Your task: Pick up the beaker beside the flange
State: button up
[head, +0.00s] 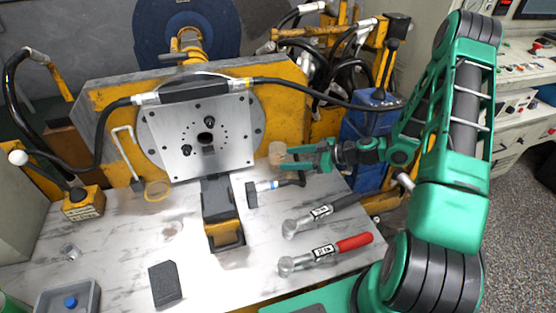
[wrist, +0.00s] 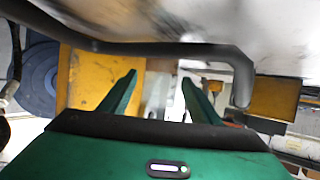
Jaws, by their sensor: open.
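The flange (head: 176,143) is a square metal plate with bolt holes on the yellow machine in the head view. A small, pale tan, cup-like thing (head: 277,153), apparently the beaker, is just right of the flange. My gripper (head: 291,158) is right beside it, with its fingers pointing left toward it. In the wrist view my gripper (wrist: 159,82) is open, with its two green fingers apart. A blurred pale shape (wrist: 157,92) shows between the fingers; I cannot tell what it is. I cannot tell whether the fingers reach around the cup-like thing.
A black hose (head: 330,97) arches over the flange and crosses the wrist view. Tools with black (head: 340,203) and red (head: 352,243) handles lie on the marble-look table (head: 110,232). A small clear glass (head: 70,252) and a grey tray (head: 88,292) are at left.

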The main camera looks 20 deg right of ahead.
aim_at(277, 159)
jog(key=shift+x, duration=3.1)
jog(key=shift+r, duration=0.15)
jog(key=c, duration=0.9)
